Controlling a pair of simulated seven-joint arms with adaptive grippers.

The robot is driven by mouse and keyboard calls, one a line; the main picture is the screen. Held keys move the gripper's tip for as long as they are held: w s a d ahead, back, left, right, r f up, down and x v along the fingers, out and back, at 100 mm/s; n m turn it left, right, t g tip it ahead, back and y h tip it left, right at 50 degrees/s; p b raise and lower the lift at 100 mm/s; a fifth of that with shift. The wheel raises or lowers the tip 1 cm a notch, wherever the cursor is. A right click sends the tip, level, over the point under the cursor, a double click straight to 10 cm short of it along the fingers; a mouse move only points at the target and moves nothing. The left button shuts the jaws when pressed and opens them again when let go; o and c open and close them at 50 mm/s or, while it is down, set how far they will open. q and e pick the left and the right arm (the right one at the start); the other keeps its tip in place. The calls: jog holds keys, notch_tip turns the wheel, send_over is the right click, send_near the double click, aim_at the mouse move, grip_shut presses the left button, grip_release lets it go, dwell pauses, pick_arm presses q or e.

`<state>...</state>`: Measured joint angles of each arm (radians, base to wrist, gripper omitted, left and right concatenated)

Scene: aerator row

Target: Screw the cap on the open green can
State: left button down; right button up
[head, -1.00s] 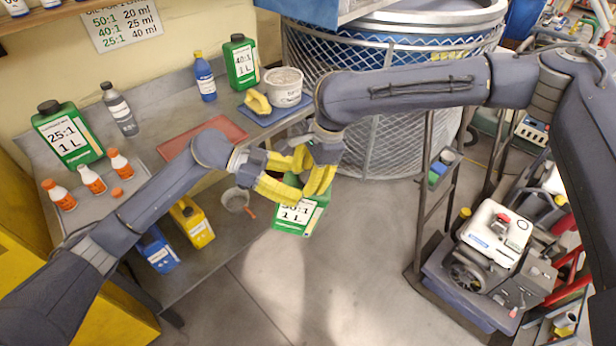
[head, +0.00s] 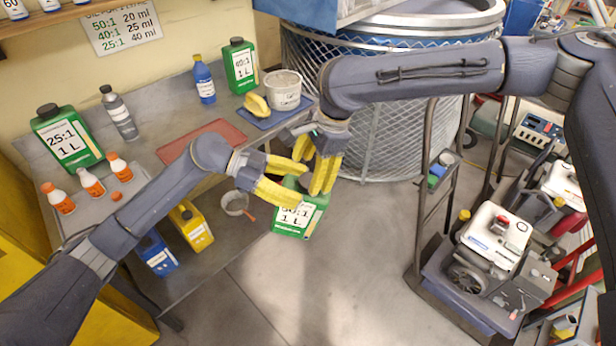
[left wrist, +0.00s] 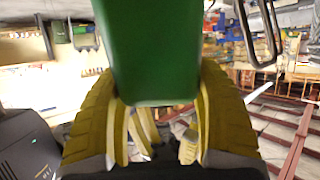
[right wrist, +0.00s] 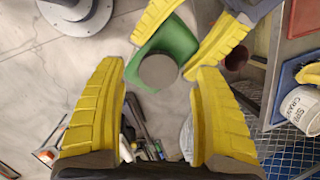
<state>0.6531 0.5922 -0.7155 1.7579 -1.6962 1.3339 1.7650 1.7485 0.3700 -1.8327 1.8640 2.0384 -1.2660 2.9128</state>
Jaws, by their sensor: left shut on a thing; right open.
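The green can marked 50:1 (head: 293,219) is held off the bench, over the floor. My left gripper (head: 303,186) is shut on it, a finger on either side; the can's green body (left wrist: 152,55) fills the middle of the left wrist view. In the right wrist view a round grey-brown cap (right wrist: 158,71) sits on top of the can; how tight it is I cannot tell. My right gripper (right wrist: 161,67) is open above the can, its fingers spread to either side of the cap and apart from it.
Green cans marked 25:1 (head: 68,139) and 40:1 (head: 240,66) stand on the bench with dark caps. Orange-capped bottles (head: 90,182) and a small orange cap (head: 117,196) are on a tray. A wheeled cart (head: 470,290) stands right; the floor between is clear.

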jog(key=shift+d+r, duration=0.15)
jog(key=shift+r, duration=0.35)
